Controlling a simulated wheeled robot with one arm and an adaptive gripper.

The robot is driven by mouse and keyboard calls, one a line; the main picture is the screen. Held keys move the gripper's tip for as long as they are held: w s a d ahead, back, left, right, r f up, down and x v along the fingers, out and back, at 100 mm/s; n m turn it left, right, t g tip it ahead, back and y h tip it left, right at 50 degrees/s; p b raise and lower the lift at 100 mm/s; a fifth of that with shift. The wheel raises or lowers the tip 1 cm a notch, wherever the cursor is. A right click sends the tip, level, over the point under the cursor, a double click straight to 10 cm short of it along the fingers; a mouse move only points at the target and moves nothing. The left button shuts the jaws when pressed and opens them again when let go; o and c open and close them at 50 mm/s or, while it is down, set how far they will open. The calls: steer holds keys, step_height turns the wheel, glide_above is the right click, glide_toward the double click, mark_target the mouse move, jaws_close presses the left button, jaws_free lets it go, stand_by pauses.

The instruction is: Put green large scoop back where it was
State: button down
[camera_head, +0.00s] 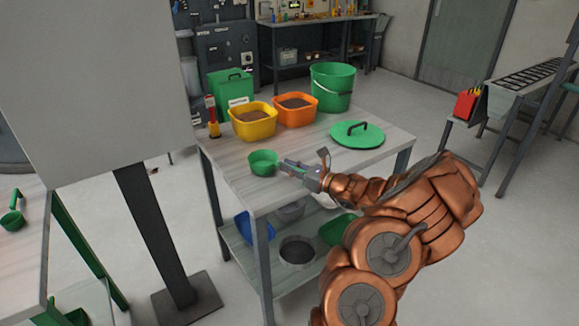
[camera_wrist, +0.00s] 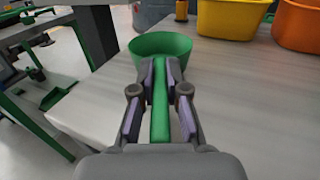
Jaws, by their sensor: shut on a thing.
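The green large scoop (camera_head: 262,164) is at the front left part of the wooden-topped table (camera_head: 232,181). My gripper (camera_head: 284,165) is shut on its handle, coming from the right. In the wrist view the scoop's round bowl (camera_wrist: 160,44) points away from me, and its green handle (camera_wrist: 160,105) runs between the two fingers of my gripper (camera_wrist: 160,85). The bowl is upright over the tabletop. I cannot tell whether it touches the surface. Another, smaller-looking green scoop (camera_head: 12,220) lies on the left table.
A yellow tub (camera_head: 254,132) and an orange tub (camera_head: 296,118) of brown material stand behind the scoop. A grey panel (camera_head: 85,90) stands left.

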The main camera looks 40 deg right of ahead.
steer(key=shift+f, duration=0.45)
steer(key=c, duration=1.1)
jaws_free()
steer(key=shift+s, duration=0.1)
steer(key=v, duration=1.2)
steer(key=shift+d, duration=0.1)
